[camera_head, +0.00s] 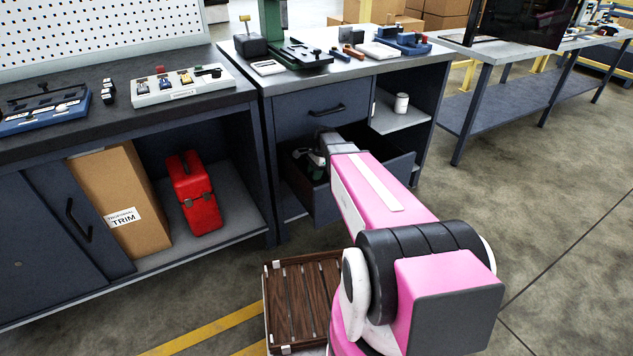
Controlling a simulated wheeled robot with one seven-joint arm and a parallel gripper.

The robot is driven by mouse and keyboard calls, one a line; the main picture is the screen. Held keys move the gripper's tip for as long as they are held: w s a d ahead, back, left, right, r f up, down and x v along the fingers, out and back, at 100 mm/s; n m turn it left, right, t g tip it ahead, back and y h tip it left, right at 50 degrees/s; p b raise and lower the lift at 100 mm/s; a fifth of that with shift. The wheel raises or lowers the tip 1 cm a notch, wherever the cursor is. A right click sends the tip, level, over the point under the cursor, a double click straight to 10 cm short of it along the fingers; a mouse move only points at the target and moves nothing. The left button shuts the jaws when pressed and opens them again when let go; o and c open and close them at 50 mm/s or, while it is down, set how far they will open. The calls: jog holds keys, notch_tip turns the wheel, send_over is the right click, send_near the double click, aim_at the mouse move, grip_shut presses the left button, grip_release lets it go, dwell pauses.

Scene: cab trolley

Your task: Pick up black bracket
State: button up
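My arm reaches forward to an open lower drawer (372,181) in the middle cabinet. My gripper (312,158) is small and dark at the drawer's left side, at or just above its opening. The arm's end partly covers it, and I cannot tell whether it is open, shut or holding something. Dark items around it in the drawer are too small to name. I cannot identify a black bracket for certain. A small black part (108,91) lies on the left bench top, beside a pale tray.
The left bench (60,143) holds a blue fixture (45,117) and the pale tray (182,96). A wooden slatted platform (300,298) is near my base. The floor at right is clear.

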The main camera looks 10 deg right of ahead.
jog(key=shift+x, duration=0.8)
grip_shut()
jog(key=shift+r, duration=0.1)
jog(key=shift+d+r, duration=0.2)
jog(key=shift+r, duration=0.4)
notch_tip(320, 180, up, 5)
jog(key=shift+r, duration=0.2)
jog(key=w+d, duration=0.3)
jog(key=d, duration=0.6)
jog(key=w+d, duration=0.3)
jog(key=d, duration=0.6)
jog(key=shift+d, duration=0.35)
jog(key=shift+w+r, duration=0.1)
